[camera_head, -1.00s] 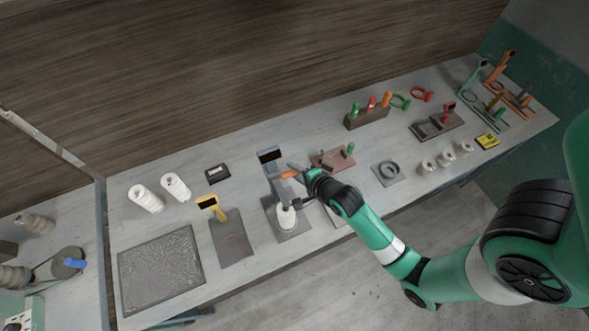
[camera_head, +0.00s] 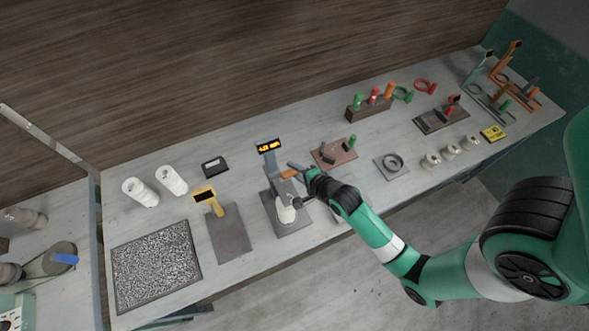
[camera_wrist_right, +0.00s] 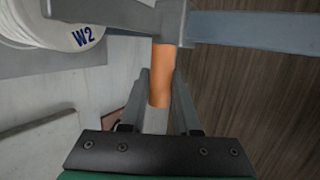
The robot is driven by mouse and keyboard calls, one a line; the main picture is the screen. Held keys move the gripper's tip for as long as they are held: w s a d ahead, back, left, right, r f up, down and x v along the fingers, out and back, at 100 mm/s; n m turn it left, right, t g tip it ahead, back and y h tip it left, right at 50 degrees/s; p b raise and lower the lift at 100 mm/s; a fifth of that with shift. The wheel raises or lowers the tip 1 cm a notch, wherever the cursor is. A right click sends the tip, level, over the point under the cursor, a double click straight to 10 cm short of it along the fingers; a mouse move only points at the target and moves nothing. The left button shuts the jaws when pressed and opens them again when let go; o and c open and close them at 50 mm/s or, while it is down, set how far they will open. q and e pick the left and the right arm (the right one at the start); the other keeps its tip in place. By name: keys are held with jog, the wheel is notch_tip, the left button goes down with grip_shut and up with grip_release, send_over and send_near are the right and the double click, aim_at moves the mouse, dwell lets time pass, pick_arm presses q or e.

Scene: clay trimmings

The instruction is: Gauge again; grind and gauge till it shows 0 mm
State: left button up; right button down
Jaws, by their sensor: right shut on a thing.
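A gauge stand (camera_head: 269,178) stands mid-bench with its display (camera_head: 268,147) lit in orange; I cannot read the figures. A white piece (camera_head: 286,213) sits upright on its base; in the right wrist view the white piece (camera_wrist_right: 62,25) is marked W2. My right gripper (camera_wrist_right: 158,100) is shut on the gauge's orange handle (camera_wrist_right: 161,72), beside the white piece; the orange handle (camera_head: 290,174) also shows in the head view. A speckled grinding slab (camera_head: 157,267) lies at the left of the bench. My left gripper is out of view.
A yellow-topped stand (camera_head: 230,236) with a dark display is between slab and gauge. A brown plate (camera_head: 333,154) and a grey ring plate (camera_head: 391,166) lie to the right, with several small white pieces (camera_head: 451,152) beyond.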

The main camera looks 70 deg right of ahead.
jog(key=shift+r, duration=0.15)
jog(key=shift+f+b, duration=0.3)
jog(key=shift+f, duration=0.55)
dwell(3.8)
jog(key=shift+r, duration=0.15)
